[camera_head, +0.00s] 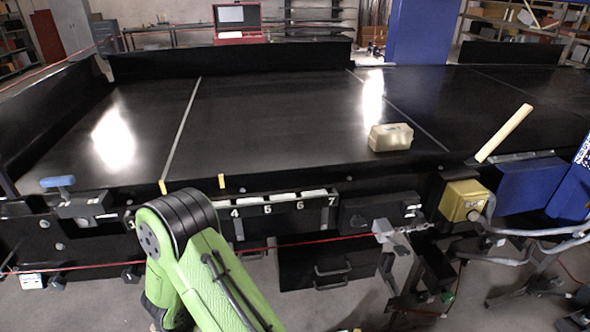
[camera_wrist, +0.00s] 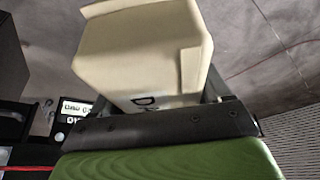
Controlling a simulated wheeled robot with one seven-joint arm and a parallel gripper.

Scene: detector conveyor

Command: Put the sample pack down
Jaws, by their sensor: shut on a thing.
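A cream, boxy sample pack (camera_wrist: 140,50) with a raised flap edge and dark lettering fills the upper middle of the wrist view. My gripper (camera_wrist: 152,92) is shut on it; the dark finger base crosses below the pack. The pack is held with grey floor behind it. In the head view my green arm rises at the lower left, and neither the gripper nor the held pack can be seen there.
The belt is mostly bare left of the lying pack. A wooden-coloured bar (camera_head: 504,134) slants up at the right edge of the belt. A yellow box (camera_head: 463,201), a grey clamp and cables are on the front side. Numbered slots (camera_head: 284,202) run along the front.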

